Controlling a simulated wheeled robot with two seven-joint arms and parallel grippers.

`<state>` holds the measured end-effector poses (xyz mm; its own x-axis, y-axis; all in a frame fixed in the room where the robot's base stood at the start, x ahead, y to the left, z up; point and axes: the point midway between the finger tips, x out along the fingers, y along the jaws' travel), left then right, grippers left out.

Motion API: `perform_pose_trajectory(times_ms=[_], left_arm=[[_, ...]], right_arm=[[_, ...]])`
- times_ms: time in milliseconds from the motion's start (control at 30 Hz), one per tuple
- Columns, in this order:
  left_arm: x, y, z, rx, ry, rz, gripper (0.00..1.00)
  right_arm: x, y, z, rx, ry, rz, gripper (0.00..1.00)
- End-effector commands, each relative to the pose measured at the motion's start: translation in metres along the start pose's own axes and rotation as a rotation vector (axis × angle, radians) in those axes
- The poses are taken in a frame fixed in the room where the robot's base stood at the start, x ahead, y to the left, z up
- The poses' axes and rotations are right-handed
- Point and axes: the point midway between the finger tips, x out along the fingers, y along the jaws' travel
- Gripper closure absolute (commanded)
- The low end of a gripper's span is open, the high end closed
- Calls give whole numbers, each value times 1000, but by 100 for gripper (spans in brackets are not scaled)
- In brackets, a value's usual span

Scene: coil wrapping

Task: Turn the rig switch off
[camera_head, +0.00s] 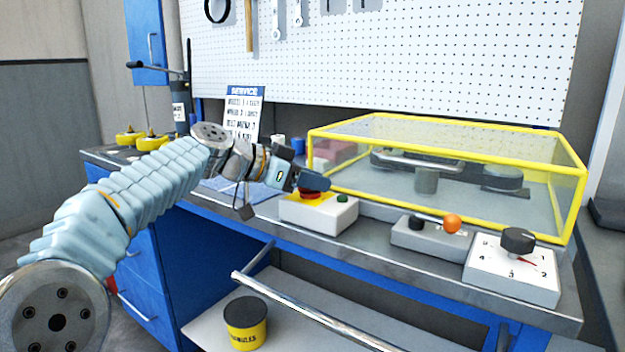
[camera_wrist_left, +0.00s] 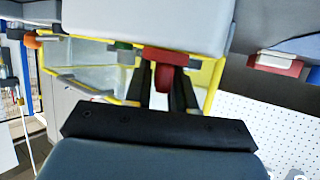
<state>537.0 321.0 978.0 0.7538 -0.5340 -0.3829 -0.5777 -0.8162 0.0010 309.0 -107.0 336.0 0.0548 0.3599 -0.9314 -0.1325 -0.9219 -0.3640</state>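A white switch box (camera_head: 334,217) stands at the bench's front edge, with a yellow plate, a red switch part (camera_head: 309,193) and a green button (camera_head: 342,198) on top. My left gripper (camera_head: 316,181) is right at the red part and covers some of it from above. In the left wrist view, the dark fingers lie on either side of a red knob (camera_wrist_left: 164,78), with a wider red piece just beyond. I cannot tell whether the fingers press on it. The green button also shows there (camera_wrist_left: 123,45). My right gripper is not in view.
A yellow-framed clear case (camera_head: 450,170) stands just behind and right of the gripper. A grey box with an orange knob (camera_head: 452,224) and a white dial box (camera_head: 512,268) stand to the right. A metal rail (camera_head: 310,312) runs below the bench front.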

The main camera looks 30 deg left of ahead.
Motion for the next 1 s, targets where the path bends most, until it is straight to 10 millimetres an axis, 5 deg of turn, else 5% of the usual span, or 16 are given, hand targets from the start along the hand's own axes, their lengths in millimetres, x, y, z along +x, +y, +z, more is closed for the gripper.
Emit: perform_pose_trajectory(times_ms=[167, 567, 1000], left_arm=[[0, 0, 0, 0, 0, 0, 100], [0, 0, 2, -23, 2, -61, 100], [-2, -2, 0, -135, 1, -336, 100]], right_arm=[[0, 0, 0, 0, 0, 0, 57], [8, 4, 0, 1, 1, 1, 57], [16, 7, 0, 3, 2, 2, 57]])
